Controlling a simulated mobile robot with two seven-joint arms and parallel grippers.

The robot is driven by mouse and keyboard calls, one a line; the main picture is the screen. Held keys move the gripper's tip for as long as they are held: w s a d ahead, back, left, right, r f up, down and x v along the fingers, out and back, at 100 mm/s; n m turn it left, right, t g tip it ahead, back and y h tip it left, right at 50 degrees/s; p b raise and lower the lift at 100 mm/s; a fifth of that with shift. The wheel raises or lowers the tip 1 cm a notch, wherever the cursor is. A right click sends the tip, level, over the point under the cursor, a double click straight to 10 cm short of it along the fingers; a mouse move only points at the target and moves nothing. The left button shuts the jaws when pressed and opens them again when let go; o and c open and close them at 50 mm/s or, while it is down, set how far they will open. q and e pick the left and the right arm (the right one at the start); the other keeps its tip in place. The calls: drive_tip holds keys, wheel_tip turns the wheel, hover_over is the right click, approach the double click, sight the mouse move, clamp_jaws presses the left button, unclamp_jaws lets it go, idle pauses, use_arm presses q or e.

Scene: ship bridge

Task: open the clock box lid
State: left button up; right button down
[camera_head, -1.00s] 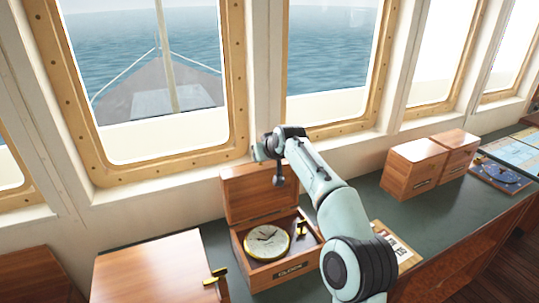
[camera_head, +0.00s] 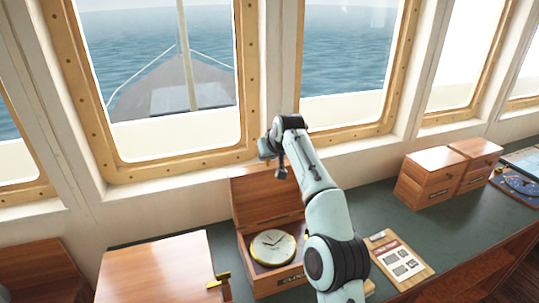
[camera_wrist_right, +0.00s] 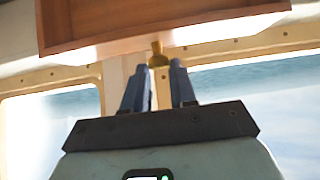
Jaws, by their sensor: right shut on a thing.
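The wooden clock box (camera_head: 271,283) stands on the green counter with a round cream-faced clock (camera_head: 272,246) inside. Its lid (camera_head: 262,192) is raised and stands roughly upright at the back of the box, by the window wall. My right arm reaches over the box's right side and hides part of it. My right gripper (camera_head: 267,154) is at the lid's top edge. In the right wrist view, its two dark fingers (camera_wrist_right: 158,80) are on either side of a small brass knob (camera_wrist_right: 158,54) on the lid, whose wooden underside edge (camera_wrist_right: 170,35) fills the top. My left gripper is not in view.
A closed wooden box (camera_head: 155,272) with a brass latch (camera_head: 219,280) is left of the clock box. A clipboard (camera_head: 402,262) lies to the right. Two wooden boxes (camera_head: 428,180) (camera_head: 478,160) stand farther right. Windows rise close behind the counter.

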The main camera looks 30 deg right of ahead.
drive_tip(key=shift+r, duration=0.5)
drive_tip(key=c, duration=1)
unclamp_jaws()
drive_tip(key=shift+o, duration=0.4)
drive_tip(key=shift+f, duration=0.2)
drive_tip(key=v, duration=1.3)
drive_tip(key=shift+s, duration=0.15)
drive_tip(key=shift+r, duration=0.1)
